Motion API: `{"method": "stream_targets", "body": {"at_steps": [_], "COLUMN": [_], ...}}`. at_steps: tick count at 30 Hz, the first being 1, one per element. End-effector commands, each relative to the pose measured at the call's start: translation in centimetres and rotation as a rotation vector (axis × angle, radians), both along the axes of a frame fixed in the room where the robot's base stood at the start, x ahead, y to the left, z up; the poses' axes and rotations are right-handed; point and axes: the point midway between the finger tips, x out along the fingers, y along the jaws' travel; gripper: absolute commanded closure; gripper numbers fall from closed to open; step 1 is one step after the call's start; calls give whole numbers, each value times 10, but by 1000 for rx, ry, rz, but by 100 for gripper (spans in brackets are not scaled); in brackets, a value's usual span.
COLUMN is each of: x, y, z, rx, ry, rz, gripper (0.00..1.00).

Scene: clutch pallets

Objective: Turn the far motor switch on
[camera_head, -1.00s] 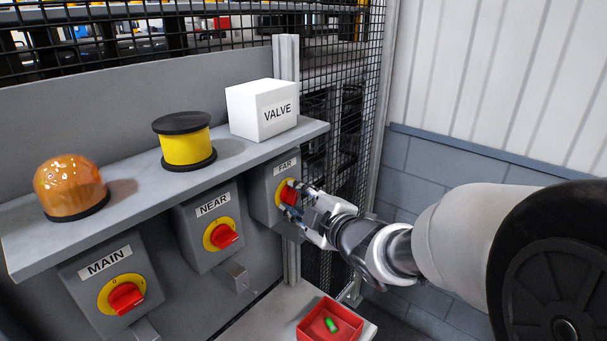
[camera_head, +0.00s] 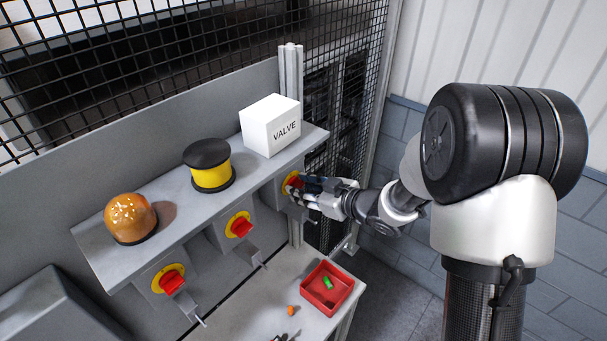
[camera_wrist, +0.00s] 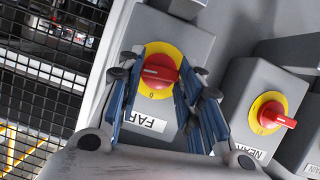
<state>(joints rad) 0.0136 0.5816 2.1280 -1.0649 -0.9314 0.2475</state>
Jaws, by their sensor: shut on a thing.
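The far motor switch (camera_head: 290,181) is a grey box with a red knob on a yellow disc, at the right end of the row under the shelf. In the wrist view its red knob (camera_wrist: 160,70) sits between the two blue-lined fingers of my gripper (camera_wrist: 156,76), which is shut on it. The knob's white mark lies roughly crosswise in that view, and a "0" shows on the disc beside it. The FAR label (camera_wrist: 146,121) appears upside down there. In the head view my gripper (camera_head: 297,188) hides part of the knob.
The near switch (camera_head: 240,226) and main switch (camera_head: 170,280) stand to the left. The shelf (camera_head: 182,205) above bears an orange beacon (camera_head: 130,217), a yellow-black cylinder (camera_head: 210,168) and a white VALVE box (camera_head: 270,127). Below, a red tray (camera_head: 345,297) holds a green piece. Mesh fencing (camera_head: 345,110) stands behind.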

Motion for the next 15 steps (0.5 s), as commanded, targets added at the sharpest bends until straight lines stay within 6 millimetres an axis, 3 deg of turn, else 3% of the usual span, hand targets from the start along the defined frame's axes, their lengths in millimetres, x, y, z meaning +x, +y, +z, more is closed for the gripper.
{"method": "stream_targets", "body": {"at_steps": [15], "x": [2], "y": [-1], "z": [1], "rx": [99], "ry": [126], "rz": [0], "gripper": [91]}}
